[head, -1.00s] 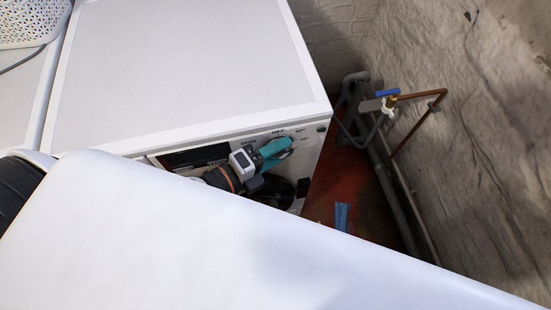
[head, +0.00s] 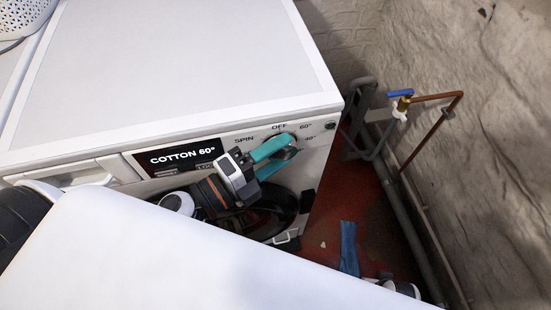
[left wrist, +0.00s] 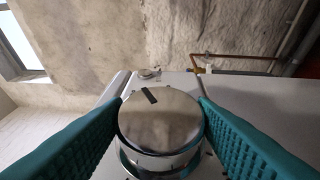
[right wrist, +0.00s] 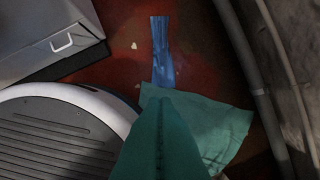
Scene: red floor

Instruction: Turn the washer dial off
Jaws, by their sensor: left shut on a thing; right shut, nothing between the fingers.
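The white washer (head: 170,60) stands at the left with its control panel facing me. The panel display (head: 180,156) reads COTTON 60°. The round silver dial (left wrist: 160,122) fills the middle of the left wrist view, with a dark pointer mark near its top left edge. In the head view, SPIN, OFF, 60° and 40° are printed around the dial, which is mostly hidden by my fingers. My left gripper (head: 291,144) is shut on the dial, one teal finger on each side. My right gripper (right wrist: 161,101) is shut and empty, low above the red floor.
Pipes and a blue-handled tap (head: 400,94) run along the rough wall at right. A green cloth-like piece (right wrist: 215,125) lies under my right gripper. A white basket (head: 22,18) sits at the top left.

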